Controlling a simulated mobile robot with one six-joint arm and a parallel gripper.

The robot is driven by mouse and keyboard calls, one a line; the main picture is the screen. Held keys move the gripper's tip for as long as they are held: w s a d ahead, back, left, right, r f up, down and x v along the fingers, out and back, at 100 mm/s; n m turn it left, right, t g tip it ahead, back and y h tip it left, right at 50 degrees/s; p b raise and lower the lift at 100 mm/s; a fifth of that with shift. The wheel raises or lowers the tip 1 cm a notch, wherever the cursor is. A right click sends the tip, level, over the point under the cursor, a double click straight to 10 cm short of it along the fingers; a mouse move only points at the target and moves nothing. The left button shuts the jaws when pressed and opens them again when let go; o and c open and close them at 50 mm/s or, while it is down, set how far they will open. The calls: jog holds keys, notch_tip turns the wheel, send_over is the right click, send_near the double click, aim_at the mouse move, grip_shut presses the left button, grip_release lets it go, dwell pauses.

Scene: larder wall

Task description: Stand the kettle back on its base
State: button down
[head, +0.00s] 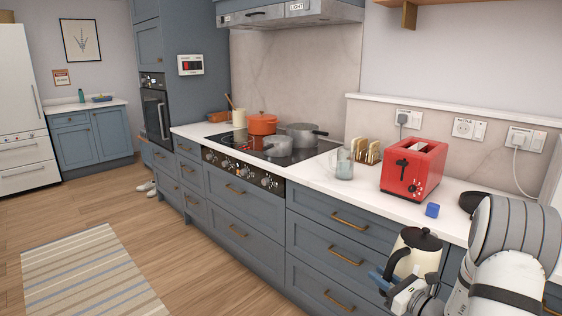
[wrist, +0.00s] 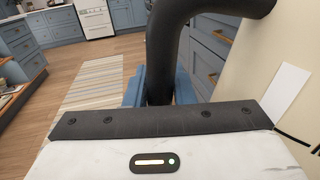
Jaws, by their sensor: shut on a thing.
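The kettle (head: 426,262) is cream with a black lid and a black handle. It is upright, held in front of the drawers at the lower right of the head view. My gripper (head: 384,281) is shut on its handle. In the wrist view the black handle (wrist: 160,62) passes between the blue fingers of my gripper (wrist: 158,88), and the cream kettle body (wrist: 292,45) fills the right side. A dark round item (head: 470,201), apparently the kettle's base, lies on the counter right of the toaster, partly hidden by my arm. The kettle is apart from it.
A red toaster (head: 414,170) and a small blue block (head: 432,210) stand on the counter (head: 330,183) near the dark item. A glass jar (head: 345,164) and a toast rack (head: 368,151) are further left. Pots stand on the hob.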

jog(key=s+a+f+h+p, duration=0.1)
jog(key=s+a+f+p, duration=0.1)
jog(key=a+f+p, duration=0.2)
jog(key=a+p, duration=0.3)
jog(key=a, duration=0.4)
jog(key=shift+a+m+t+p, duration=0.3)
jog(key=shift+m+t+p, duration=0.05)
jog(key=shift+m+t, duration=0.05)
jog(key=shift+d+f, duration=0.1)
jog(key=shift+d, duration=0.05)
